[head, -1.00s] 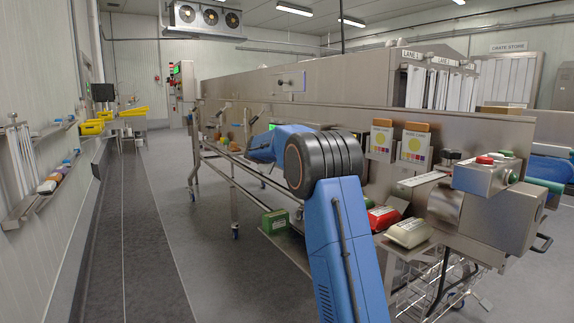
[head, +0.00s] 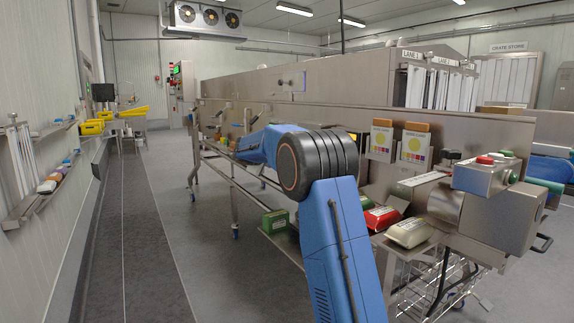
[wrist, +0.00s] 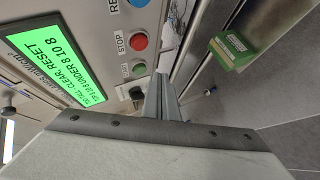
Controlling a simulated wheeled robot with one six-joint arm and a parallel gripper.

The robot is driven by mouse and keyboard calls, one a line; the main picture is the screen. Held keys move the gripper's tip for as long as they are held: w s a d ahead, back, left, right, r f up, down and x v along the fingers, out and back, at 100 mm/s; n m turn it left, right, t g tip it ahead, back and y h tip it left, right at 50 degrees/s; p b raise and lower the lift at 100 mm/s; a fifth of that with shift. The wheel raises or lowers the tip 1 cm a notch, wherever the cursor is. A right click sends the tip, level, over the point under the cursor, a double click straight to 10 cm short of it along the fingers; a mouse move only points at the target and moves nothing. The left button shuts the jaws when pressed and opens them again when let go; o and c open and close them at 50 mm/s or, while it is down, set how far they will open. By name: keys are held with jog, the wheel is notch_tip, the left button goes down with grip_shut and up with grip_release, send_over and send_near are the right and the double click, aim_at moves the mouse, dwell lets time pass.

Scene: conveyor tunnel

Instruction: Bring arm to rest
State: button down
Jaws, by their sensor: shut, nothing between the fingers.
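My arm (head: 330,240) stands in the foreground of the head view, its blue upper link upright and its forearm bent away to the left along the conveyor. My gripper's end is not clear in the head view. In the wrist view my gripper (wrist: 161,84) is shut and empty. Its fingers point towards a control panel, close to a green button (wrist: 137,68) and a red STOP button (wrist: 139,41). I cannot tell whether they touch the panel. The panel's green display (wrist: 58,62) has dark text.
A long steel conveyor tunnel (head: 340,90) runs along the right. Red and white packs (head: 410,232) sit on its near shelf. A green box (head: 275,222) lies low beside its legs. The aisle floor (head: 190,220) to the left is clear.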

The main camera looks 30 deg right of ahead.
jog(key=shift+a, duration=0.15)
dwell(0.6)
jog(key=s+a+m+g+y, duration=0.1)
jog(key=s+a, duration=0.3)
jog(key=s, duration=0.7)
jog(key=s+a+m+y, duration=0.1)
jog(key=s+a+y, duration=0.15)
jog(key=s, duration=0.85)
jog(key=s+a+m+g, duration=0.1)
jog(key=s+a, duration=0.4)
jog(key=s, duration=0.7)
jog(key=s+a+f+y, duration=0.2)
jog(key=s+a+f, duration=0.2)
jog(key=s, duration=0.7)
jog(key=s+a+f+m+g+y, duration=0.1)
jog(key=s+a+f, duration=0.4)
jog(key=s, duration=0.6)
jog(key=s+a+f+y, duration=0.3)
jog(key=s+f, duration=0.5)
jog(key=s, duration=0.3)
jog(key=shift+s+a+m+g, duration=0.15)
jog(key=shift+a+m+g, duration=0.2)
jog(key=shift+a, duration=0.3)
jog(key=shift+d, duration=0.1)
